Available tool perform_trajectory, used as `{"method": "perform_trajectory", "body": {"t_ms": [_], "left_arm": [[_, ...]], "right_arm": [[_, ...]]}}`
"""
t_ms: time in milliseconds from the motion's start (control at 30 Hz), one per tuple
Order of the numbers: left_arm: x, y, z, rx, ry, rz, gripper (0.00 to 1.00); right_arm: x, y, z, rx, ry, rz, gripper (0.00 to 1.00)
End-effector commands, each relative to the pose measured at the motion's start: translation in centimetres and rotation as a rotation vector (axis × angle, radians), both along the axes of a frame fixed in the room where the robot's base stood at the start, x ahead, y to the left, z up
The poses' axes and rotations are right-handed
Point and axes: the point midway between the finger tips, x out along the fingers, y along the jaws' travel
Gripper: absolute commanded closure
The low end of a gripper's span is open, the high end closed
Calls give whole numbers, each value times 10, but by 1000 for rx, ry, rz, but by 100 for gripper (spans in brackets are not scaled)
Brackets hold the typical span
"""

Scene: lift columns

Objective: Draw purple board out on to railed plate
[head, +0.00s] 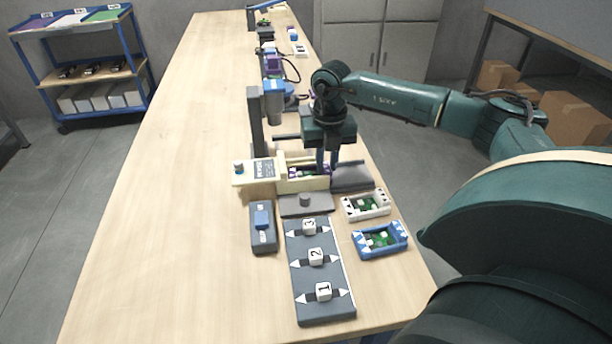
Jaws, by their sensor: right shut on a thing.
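The purple board (308,171) shows as a small purple strip with pale parts inside a cream, box-like holder (302,185) on the bench. My right gripper (328,171) points down at the right end of this holder, its fingers shut on the board's right end. The fingers and the holder's walls hide much of the board. A dark grey plate (352,180), which looks like the railed plate, lies directly right of the holder; its rails are hard to make out. My left gripper is not in view.
A white-framed green board (366,206) and a blue-framed one (380,240) lie at front right. A numbered grey panel (325,306) and a grey box with a blue slider (263,240) are in front. A dark post (256,122) stands behind. The bench's left side is clear.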

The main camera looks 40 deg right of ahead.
Motion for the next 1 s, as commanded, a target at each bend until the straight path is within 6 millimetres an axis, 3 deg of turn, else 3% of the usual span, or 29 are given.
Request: {"method": "perform_trajectory", "body": {"t_ms": [1000], "left_arm": [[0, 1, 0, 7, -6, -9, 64]], "right_arm": [[-23, -41, 0, -1, 0, -1, 96]]}}
